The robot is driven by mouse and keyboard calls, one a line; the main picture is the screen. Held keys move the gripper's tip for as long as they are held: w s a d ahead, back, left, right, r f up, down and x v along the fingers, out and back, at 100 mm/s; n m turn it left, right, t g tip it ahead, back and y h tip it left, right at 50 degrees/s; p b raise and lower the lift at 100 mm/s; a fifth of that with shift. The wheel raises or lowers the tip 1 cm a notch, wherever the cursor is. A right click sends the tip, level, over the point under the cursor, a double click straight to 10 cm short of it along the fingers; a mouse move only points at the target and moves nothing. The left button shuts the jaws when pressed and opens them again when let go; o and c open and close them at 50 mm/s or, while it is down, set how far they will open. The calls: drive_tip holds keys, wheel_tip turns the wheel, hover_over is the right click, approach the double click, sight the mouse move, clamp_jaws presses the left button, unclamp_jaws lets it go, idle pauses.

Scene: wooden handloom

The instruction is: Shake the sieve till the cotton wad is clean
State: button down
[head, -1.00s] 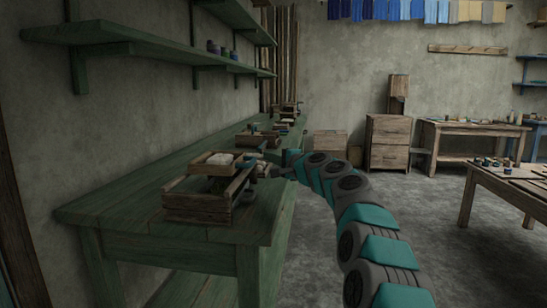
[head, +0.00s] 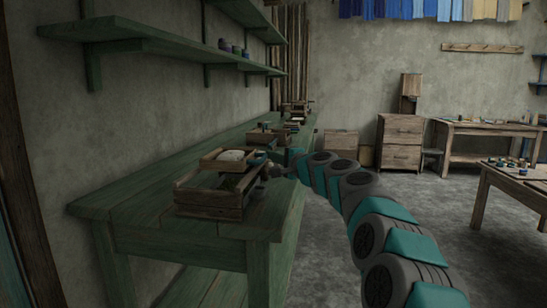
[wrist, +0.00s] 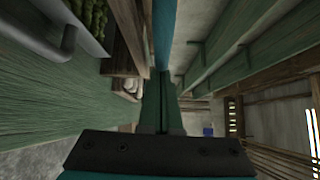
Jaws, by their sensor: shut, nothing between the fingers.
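The sieve (head: 206,163), a shallow wooden frame, sits on top of an open wooden crate (head: 208,211) on the green bench. The off-white cotton wad (head: 231,155) lies in it; whether bits cling to the wad is too small to tell. My gripper (head: 277,171) is at the right end of the sieve and crate, small and partly hidden in the head view. In the wrist view my gripper (wrist: 163,112) is shut and empty, its fingers together. A wooden edge with pale lumps (wrist: 131,85) lies just left of it; I cannot tell whether they touch.
The green bench (head: 140,212) runs along the wall, with more small wooden trays (head: 268,136) farther back. Green shelves (head: 130,29) hang above. In the wrist view a tray of green stuff (wrist: 92,14) and a grey bar (wrist: 66,42) are close at upper left. The floor (head: 400,205) is open at right.

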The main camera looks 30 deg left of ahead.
drive_tip(key=shift+s+d+f+b, duration=0.1)
drive_tip(key=shift+s+d+b, duration=0.05)
drive_tip(key=shift+s+b, duration=0.35)
drive_tip(key=shift+s+d+f+b, duration=0.1)
drive_tip(key=shift+s+d+b, duration=0.05)
drive_tip(key=shift+s+b, duration=0.3)
drive_tip(key=s+b, duration=0.1)
drive_tip(key=s+d+b, duration=0.1)
drive_tip(key=shift+s, duration=0.35)
drive_tip(key=shift+s+b, duration=0.35)
drive_tip(key=shift+b, duration=0.15)
drive_tip(key=shift+s+d+r, duration=0.15)
drive_tip(key=shift+s+r, duration=0.05)
drive_tip(key=shift+r, duration=0.05)
